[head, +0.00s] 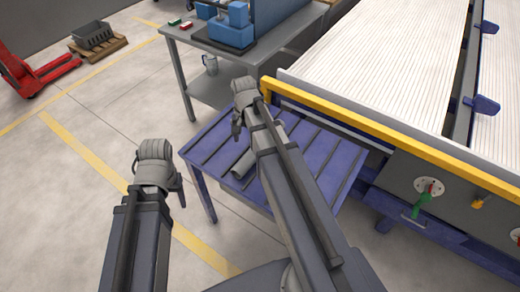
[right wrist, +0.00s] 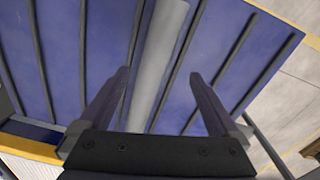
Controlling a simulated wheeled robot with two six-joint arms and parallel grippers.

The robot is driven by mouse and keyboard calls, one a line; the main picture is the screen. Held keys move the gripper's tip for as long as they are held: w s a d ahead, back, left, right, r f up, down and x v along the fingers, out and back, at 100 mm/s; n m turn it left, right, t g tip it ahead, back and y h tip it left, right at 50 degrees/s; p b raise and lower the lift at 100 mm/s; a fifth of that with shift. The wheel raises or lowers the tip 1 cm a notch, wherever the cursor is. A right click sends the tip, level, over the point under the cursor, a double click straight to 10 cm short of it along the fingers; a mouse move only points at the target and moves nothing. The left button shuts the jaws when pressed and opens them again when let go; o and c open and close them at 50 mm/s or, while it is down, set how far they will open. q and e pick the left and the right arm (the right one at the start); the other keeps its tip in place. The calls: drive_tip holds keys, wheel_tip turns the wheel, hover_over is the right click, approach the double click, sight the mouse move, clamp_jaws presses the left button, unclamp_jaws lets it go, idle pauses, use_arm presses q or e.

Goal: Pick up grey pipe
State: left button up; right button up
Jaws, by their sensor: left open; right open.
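A grey pipe (head: 243,164) lies on the blue slatted table (head: 212,148), partly hidden by my right arm in the head view. In the right wrist view the pipe (right wrist: 158,62) runs lengthwise between the two fingers of my right gripper (right wrist: 158,76). The gripper is open and nothing is gripped. In the head view my right gripper (head: 237,130) is above the table near the pipe's far end. My left gripper (head: 178,190) is open and empty, left of the table over the floor.
A conveyor machine with a yellow rail (head: 370,126) borders the table on the right. A grey workbench (head: 185,45) with blue equipment stands behind. A red pallet jack (head: 30,72) and a dark crate (head: 92,35) are at the far left.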

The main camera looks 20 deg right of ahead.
drive_tip(key=d+m, duration=0.1)
drive_tip(key=w+d, duration=0.1)
drive_tip(key=d+m, duration=0.1)
drive_tip(key=d, duration=0.1)
drive_tip(key=shift+w+d+f+m, duration=0.1)
drive_tip(key=shift+w+f+m, duration=0.1)
drive_tip(key=shift+f+m, duration=0.1)
drive_tip(key=shift+f+b, duration=1.35)
drive_tip(key=shift+b, duration=0.1)
drive_tip(key=shift+f, duration=0.1)
wheel_tip(320, 180, down, 5)
drive_tip(key=b, duration=0.5)
clamp_jaws()
